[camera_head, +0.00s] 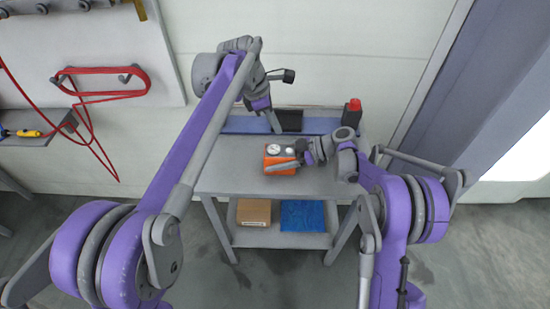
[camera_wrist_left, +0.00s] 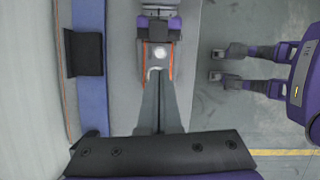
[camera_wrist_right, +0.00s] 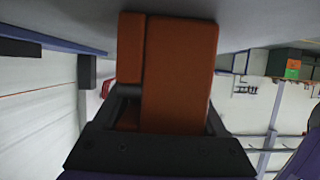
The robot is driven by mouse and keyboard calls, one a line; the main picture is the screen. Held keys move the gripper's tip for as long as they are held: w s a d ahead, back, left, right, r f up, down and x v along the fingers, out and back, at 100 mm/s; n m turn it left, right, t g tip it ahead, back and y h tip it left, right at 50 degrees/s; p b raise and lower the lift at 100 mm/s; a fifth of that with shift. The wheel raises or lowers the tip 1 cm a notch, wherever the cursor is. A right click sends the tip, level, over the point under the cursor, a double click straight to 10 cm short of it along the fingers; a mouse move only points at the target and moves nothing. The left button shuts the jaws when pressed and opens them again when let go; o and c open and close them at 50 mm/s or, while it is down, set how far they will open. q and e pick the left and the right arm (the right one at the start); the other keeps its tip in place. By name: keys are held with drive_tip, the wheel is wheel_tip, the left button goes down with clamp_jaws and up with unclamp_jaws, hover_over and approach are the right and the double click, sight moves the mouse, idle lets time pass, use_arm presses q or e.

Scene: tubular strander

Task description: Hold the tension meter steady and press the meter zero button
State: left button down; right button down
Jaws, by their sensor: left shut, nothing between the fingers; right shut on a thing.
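The tension meter (camera_head: 274,161) is an orange box with a pale top carrying round white faces, on the grey bench. My right gripper (camera_head: 285,157) is shut on the meter from the right. The meter's orange body (camera_wrist_right: 180,70) fills the middle of the right wrist view. My left gripper (camera_head: 281,131) is shut and empty, pointing down just behind the meter. In the left wrist view its closed fingertips (camera_wrist_left: 158,74) appear close to a round white face (camera_wrist_left: 160,52) on the meter. I cannot tell whether they touch. The zero button cannot be made out for certain.
The bench top (camera_head: 225,175) is clear to the left of the meter. A dark block (camera_head: 290,119) and a red-topped device (camera_head: 353,112) stand at its back. A cardboard box (camera_head: 254,212) and a blue item (camera_head: 306,216) lie on the lower shelf.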

idle(0.5)
use_arm(q)
drive_tip(key=d+n+t, duration=0.1)
drive_tip(key=t, duration=0.1)
drive_tip(key=d+r+t, duration=0.1)
drive_tip(key=t, duration=0.2)
drive_tip(key=d+n+t, duration=0.1)
drive_tip(key=t, duration=0.1)
drive_tip(key=shift+s+d+r+n+t, duration=0.2)
drive_tip(key=shift+r+n+t, duration=0.1)
drive_tip(key=shift+r+t, duration=0.1)
drive_tip(key=shift+f, duration=0.1)
hover_over(286, 154)
drive_tip(key=shift+f, duration=4.3)
drive_tip(key=shift+f, duration=0.1)
drive_tip(key=shift+f, duration=0.3)
